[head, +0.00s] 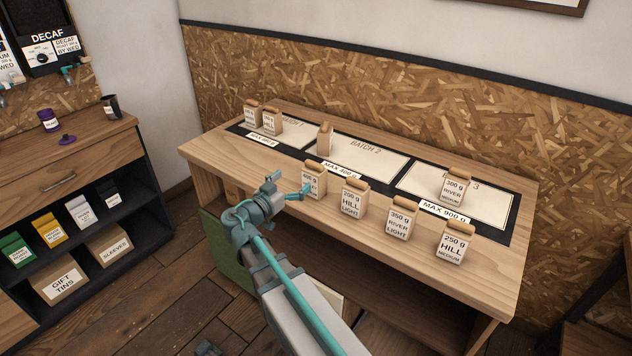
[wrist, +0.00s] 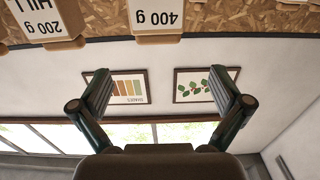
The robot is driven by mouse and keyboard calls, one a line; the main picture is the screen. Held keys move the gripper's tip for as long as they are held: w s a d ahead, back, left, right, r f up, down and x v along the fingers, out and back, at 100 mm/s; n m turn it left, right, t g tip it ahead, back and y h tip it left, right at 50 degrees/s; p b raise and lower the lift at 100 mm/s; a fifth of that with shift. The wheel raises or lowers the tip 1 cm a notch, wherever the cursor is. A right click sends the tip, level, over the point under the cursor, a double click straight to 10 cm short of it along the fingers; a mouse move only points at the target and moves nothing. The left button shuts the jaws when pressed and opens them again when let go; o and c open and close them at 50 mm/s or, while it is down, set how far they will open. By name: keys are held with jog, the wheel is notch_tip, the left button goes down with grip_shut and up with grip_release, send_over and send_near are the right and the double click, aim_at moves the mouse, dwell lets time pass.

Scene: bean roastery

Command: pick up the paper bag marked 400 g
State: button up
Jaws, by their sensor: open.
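The paper bag marked 400 g (head: 314,182) stands upright near the front of the wooden table, leftmost in the front row of bags. Its label also shows at the top edge of the wrist view (wrist: 157,20), upside down and cut off. My gripper (head: 300,192) is just in front of and left of this bag in the head view, partly overlapping it. In the wrist view my gripper (wrist: 165,92) has its two fingers wide apart with nothing between them. The bag lies beyond the fingertips; I cannot tell the exact gap.
The 200 g bag (head: 352,201) is the close neighbour on the right, then the 350 g bag (head: 399,220) and the 250 g bag (head: 453,244). Behind are a bag at the Batch 2 panel (head: 370,155), the 300 g bag (head: 456,188) and two bags at Batch 1.

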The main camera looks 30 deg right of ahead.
aim_at(312, 165)
jog(key=p+x, duration=0.1)
jog(key=x, duration=0.4)
jog(key=shift+d, duration=0.1)
jog(key=p+x, duration=0.3)
jog(key=x, duration=0.1)
jog(key=shift+d+r, duration=0.15)
jog(key=shift+w+d, duration=0.25)
jog(key=shift+d, duration=0.2)
jog(key=c, duration=1.9)
grip_shut()
